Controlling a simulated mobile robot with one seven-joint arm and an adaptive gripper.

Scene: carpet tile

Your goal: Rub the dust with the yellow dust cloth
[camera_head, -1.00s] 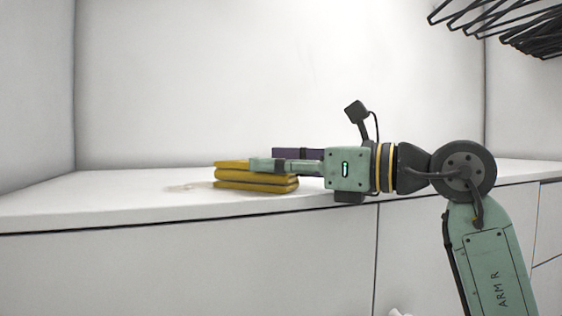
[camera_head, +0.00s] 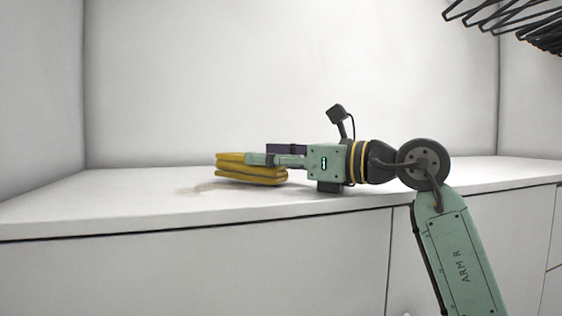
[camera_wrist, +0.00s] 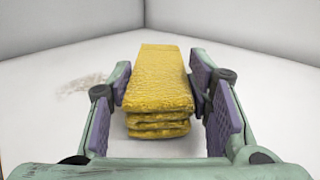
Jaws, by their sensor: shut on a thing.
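The yellow dust cloth (camera_head: 245,174), a folded stack of thick layers, is held level over the white surface near its front part. My gripper (camera_head: 257,159) is shut on it from the right. In the wrist view the cloth (camera_wrist: 158,92) sits between the purple pads of my gripper (camera_wrist: 160,80), its layered end facing the camera. The dust (camera_head: 193,189) is a faint beige smear just left of and in front of the cloth. In the wrist view the dust (camera_wrist: 82,84) is a speckled patch left of the left finger. I cannot tell whether the cloth's underside touches the surface.
The white counter top (camera_head: 110,200) is bare to the left and right. A white back wall (camera_head: 280,80) and side walls enclose it. Black wire hangers (camera_head: 515,25) hang at the top right, well above my arm.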

